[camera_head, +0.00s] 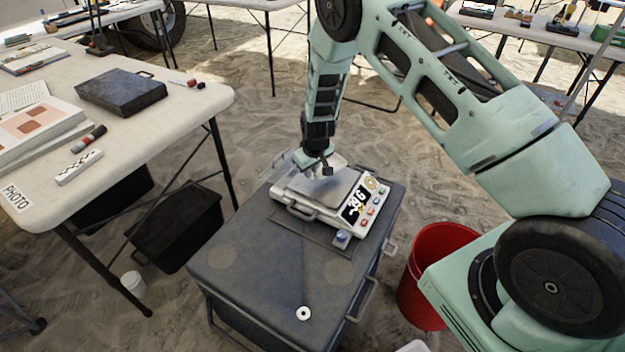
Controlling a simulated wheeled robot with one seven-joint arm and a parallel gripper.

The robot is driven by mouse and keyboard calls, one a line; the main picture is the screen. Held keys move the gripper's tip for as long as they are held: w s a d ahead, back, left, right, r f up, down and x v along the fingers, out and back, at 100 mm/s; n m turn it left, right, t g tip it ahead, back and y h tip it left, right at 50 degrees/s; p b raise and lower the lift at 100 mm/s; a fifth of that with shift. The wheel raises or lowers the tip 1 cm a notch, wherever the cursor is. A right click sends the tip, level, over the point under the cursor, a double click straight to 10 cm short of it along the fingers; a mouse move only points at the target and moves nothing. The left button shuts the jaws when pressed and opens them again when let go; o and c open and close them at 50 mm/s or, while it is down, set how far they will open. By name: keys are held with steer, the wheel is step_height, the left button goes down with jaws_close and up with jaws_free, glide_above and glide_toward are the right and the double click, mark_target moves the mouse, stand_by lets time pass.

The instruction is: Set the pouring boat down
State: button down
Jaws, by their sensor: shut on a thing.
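My gripper (322,170) points down over the pan of a white weighing scale (295,206). It is shut on the pouring boat, which is small and hard to make out; pale shapes at the fingers blend with the gripper and the scale behind. I cannot tell whether the boat touches the pan. The scale has a dark display and several coloured buttons on its right side. It stands on a dark mat on top of a dark grey cabinet (255,290).
A small white ring (303,313) lies on the cabinet's front part, which is otherwise clear. A red bucket (440,243) stands on the sand to the right. A pale table (185,120) with a dark case (120,92) is at left. A black crate (178,230) sits below it.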

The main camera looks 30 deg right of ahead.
mark_target(311, 179)
steer(key=shift+f, duration=1.9)
steer(key=shift+f, duration=0.15)
steer(key=c, duration=1.4)
jaws_free()
steer(key=shift+o, duration=0.2)
